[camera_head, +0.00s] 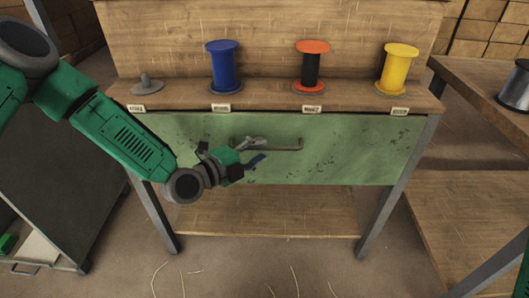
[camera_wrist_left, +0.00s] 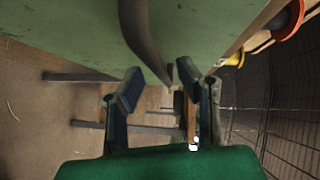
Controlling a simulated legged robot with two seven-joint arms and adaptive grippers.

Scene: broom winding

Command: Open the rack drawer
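The rack's green drawer (camera_head: 350,150) has a scuffed front that sits under the spool shelf, with no clear gap showing. Its dark bar handle (camera_head: 285,148) runs across the upper middle. My left gripper (camera_head: 262,150) is at the left half of the handle, fingers spread and pointing right. In the left wrist view the handle (camera_wrist_left: 143,38) comes down toward the space between the open fingers of the gripper (camera_wrist_left: 158,78). I cannot tell whether they touch it. My right gripper is not in view.
A blue spool (camera_head: 223,68), a red and black spool (camera_head: 311,68) and a yellow spool (camera_head: 397,69) stand on the shelf, with an empty spool holder (camera_head: 147,86) at left. A wooden table (camera_head: 480,100) stands at right and a dark cabinet (camera_head: 60,190) at left. Floor before the rack looks mostly clear.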

